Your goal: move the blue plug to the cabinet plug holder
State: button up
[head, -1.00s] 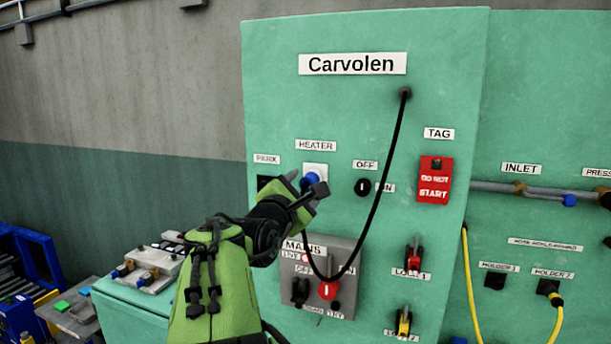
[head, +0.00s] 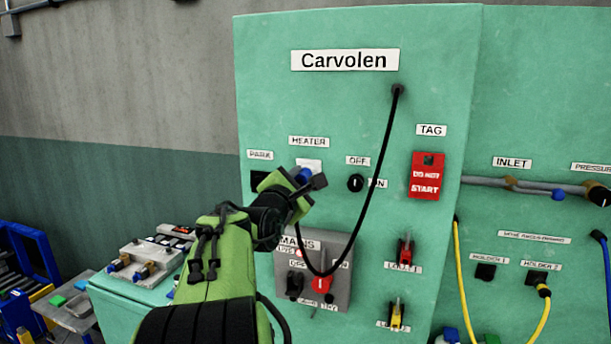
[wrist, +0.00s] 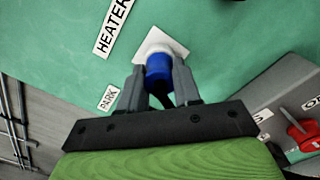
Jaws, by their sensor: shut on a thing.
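The blue plug (head: 304,175) is at the white HEATER socket (head: 309,164) on the green cabinet. It also shows in the wrist view (wrist: 158,67), against the white socket plate (wrist: 167,43). My gripper (head: 301,181) is shut on the plug, one finger on each side of it. I cannot tell how deeply the plug sits in the socket. The black PARK holder (head: 259,181) is left of the socket, partly hidden by my gripper; its label (wrist: 108,98) shows in the wrist view.
A black cable (head: 381,165) hangs in a loop from the cabinet's upper right, crossing in front of the grey MAINS panel (head: 340,258). Right of the socket are the OFF/ON knob (head: 355,183) and red tag (head: 426,176). A bench with metal blocks (head: 146,258) stands lower left.

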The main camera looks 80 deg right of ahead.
jog(key=shift+a, duration=0.15)
jog(key=shift+w+a+b, duration=0.1)
jog(key=shift+a+b, duration=0.25)
jog(key=shift+a, duration=0.5)
jog(key=shift+a, duration=0.1)
jog(key=shift+a, duration=0.4)
jog(key=shift+w+a+b, duration=0.2)
jog(key=shift+a+b, duration=0.4)
jog(key=shift+a, duration=1.4)
